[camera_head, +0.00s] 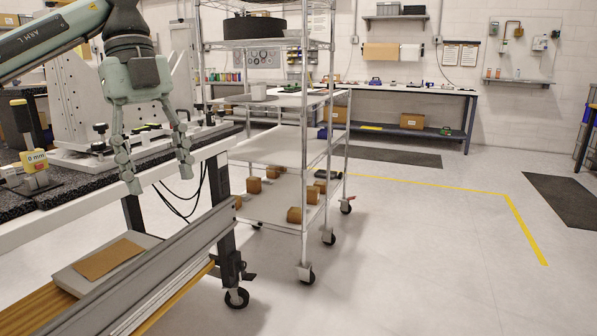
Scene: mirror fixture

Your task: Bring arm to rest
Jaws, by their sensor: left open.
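My left arm comes in from the upper left, and my left gripper (159,181) hangs with its fingers pointing down. The fingers are spread apart with nothing between them. The gripper is above the front edge of the workbench (187,160), at the near left. My right gripper does not show.
A wheeled wire shelf cart (275,205) with small brown blocks stands just right of the gripper. A long bench (400,90) lines the back wall. The floor at right is clear.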

